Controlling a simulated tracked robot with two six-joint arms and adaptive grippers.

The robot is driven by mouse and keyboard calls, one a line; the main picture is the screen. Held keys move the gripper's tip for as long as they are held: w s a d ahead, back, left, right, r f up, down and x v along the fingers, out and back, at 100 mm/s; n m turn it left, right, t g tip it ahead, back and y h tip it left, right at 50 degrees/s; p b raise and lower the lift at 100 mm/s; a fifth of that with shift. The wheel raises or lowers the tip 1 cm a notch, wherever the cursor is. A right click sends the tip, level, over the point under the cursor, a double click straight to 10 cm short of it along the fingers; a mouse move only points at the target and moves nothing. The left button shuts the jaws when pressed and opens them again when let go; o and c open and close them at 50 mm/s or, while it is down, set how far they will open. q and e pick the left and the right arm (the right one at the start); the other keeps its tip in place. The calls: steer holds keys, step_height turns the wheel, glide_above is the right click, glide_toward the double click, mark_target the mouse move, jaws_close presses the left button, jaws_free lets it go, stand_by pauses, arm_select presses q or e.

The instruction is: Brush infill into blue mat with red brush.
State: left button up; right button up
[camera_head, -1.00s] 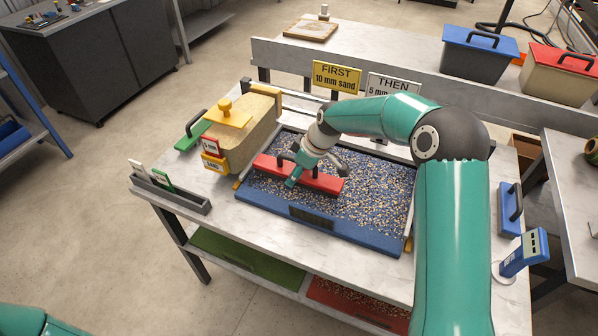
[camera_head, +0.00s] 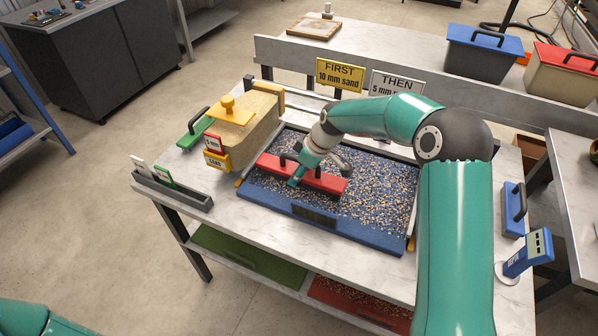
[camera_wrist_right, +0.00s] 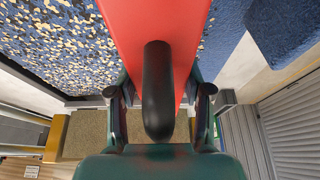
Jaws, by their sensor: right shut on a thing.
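The blue mat (camera_head: 365,235) lies on the grey table, covered over much of its area with tan and dark infill grains (camera_head: 385,190). Its front edge strip is bare blue. The red brush (camera_head: 325,182) lies across the mat's left part. My right gripper (camera_head: 296,174) is shut on the brush's black handle. In the right wrist view the handle (camera_wrist_right: 158,85) sits between the fingers, with the red brush body (camera_wrist_right: 135,25) beyond. Grains lie left of the brush there; blue mat with few grains (camera_wrist_right: 225,30) shows right of it. My left gripper is out of view.
A sand-coloured block (camera_head: 240,135) with a yellow knob stands at the mat's left. A green tool (camera_head: 195,130) and a grey card holder (camera_head: 172,190) are further left. Yellow FIRST (camera_head: 339,76) and white THEN (camera_head: 395,84) signs stand behind. A blue tool (camera_head: 513,210) lies right.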

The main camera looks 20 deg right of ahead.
mark_target(313, 175)
steer(key=shift+f+b, duration=0.9)
steer(key=shift+f, duration=0.15)
stand_by(0.4)
stand_by(0.4)
steer(key=shift+s+d+b, duration=0.8)
steer(key=shift+s+b, duration=0.1)
steer(key=shift+b, duration=0.05)
steer(key=shift+s+d, duration=0.2)
steer(key=shift+s, duration=0.1)
steer(key=shift+w+a, duration=0.1)
